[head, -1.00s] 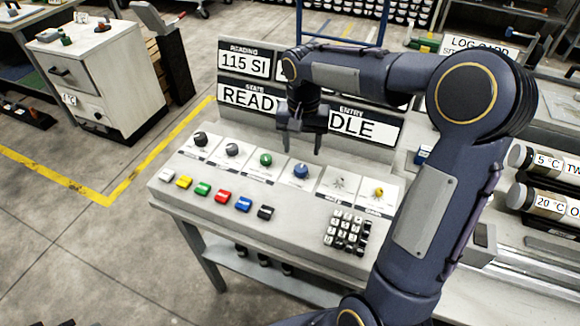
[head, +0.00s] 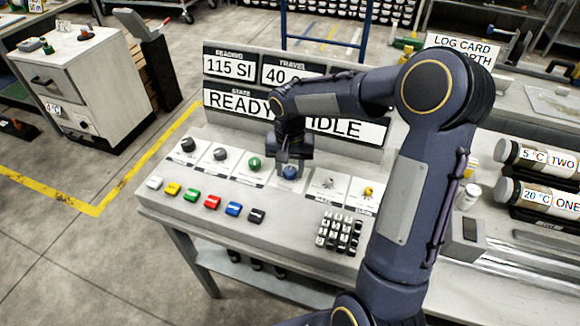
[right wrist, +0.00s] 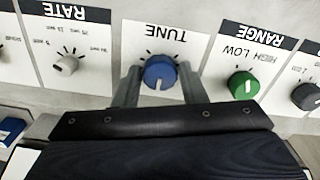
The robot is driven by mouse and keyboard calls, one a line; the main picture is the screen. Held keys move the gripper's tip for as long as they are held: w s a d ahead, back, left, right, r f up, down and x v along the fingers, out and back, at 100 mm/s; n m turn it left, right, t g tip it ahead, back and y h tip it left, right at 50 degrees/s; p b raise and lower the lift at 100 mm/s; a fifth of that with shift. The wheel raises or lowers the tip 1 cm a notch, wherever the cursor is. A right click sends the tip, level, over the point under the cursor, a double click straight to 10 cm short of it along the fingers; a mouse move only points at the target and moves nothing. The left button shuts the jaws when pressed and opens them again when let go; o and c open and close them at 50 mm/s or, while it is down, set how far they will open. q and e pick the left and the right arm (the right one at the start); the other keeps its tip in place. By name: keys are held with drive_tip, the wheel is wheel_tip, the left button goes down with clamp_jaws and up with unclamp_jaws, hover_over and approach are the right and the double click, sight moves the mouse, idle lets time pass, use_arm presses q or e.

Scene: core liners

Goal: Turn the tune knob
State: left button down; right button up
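The tune knob is the blue round knob (right wrist: 160,73) under the upside-down label TUNE in the right wrist view. My right gripper (head: 290,170) is down at this knob. In the right wrist view its two fingers (right wrist: 160,88) stand on either side of the knob, spread apart; whether they touch it I cannot tell. A white line on the knob points toward the gripper's palm. My left gripper is in neither view.
The green range knob (right wrist: 242,85) and the grey rate knob (right wrist: 66,64) flank it. Coloured push buttons (head: 212,202) and a keypad (head: 340,234) lie nearer the console's front. Display boards (head: 236,102) stand behind. Labelled cylinders (head: 540,196) lie at the right.

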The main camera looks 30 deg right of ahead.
drive_tip(key=c, duration=0.6)
drive_tip(key=shift+o, duration=0.2)
drive_tip(key=shift+n, duration=0.4)
drive_tip(key=n+p, duration=0.1)
drive_tip(key=n, duration=0.4)
drive_tip(key=shift+r+n, duration=0.1)
drive_tip(key=shift+n, duration=0.2)
drive_tip(key=n+p, duration=0.1)
drive_tip(key=n, duration=0.4)
drive_tip(key=shift+n, duration=0.4)
drive_tip(key=o, duration=1)
drive_tip(key=shift+c, duration=0.2)
